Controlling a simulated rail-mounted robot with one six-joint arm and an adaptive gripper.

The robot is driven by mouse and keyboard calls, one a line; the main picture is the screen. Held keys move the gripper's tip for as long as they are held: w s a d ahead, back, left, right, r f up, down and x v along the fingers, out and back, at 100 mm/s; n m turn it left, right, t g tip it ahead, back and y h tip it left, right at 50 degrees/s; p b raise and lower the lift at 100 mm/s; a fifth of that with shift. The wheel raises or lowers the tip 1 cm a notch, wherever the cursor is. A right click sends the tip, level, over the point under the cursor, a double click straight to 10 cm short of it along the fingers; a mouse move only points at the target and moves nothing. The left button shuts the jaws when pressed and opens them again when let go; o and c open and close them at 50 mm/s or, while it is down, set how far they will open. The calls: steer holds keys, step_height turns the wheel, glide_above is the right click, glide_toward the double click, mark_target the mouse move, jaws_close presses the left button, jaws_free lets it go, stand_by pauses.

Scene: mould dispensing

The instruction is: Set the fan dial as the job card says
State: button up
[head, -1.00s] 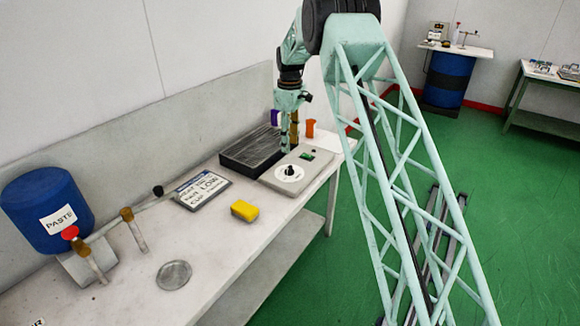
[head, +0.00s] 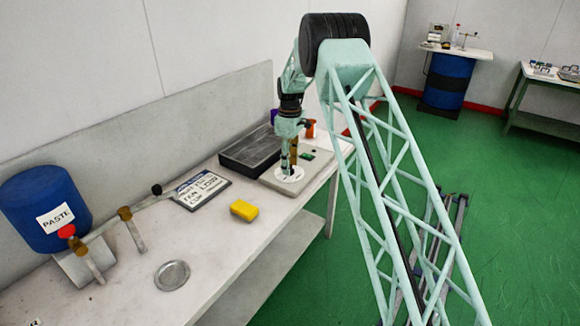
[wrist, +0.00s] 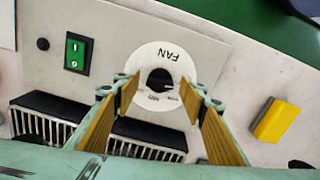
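The fan dial is a white disc marked FAN (wrist: 168,60) with a black knob (wrist: 160,80) at its middle; in the wrist view it shows beyond my fingers. In the head view the disc (head: 290,175) is partly hidden by my gripper (head: 289,165). My gripper's two fingers (wrist: 160,103) are spread apart, one on either side of the knob, with nothing held between them. Whether they touch the knob cannot be told. The job card (head: 202,189) lies on the bench with handwritten lines; one seems to include FAN and LOW, but the lettering is small.
A green switch (wrist: 76,53) sits on the grey panel beside the dial. A black grille box (head: 248,150) adjoins the panel. A yellow block (head: 244,210), a round metal dish (head: 172,275) and a blue PASTE drum (head: 45,208) are on the bench. Free bench lies around the dish.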

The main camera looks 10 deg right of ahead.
steer(key=shift+f, duration=0.15)
steer(key=shift+c, duration=0.6)
steer(key=c, duration=0.8)
steer(key=shift+o, duration=0.2)
steer(key=shift+m, duration=0.4)
steer(key=m+p, duration=0.2)
steer(key=m, duration=0.1)
steer(key=shift+m, duration=0.4)
steer(key=m+p, duration=0.1)
steer(key=m, duration=0.4)
steer(key=shift+s+a, duration=0.1)
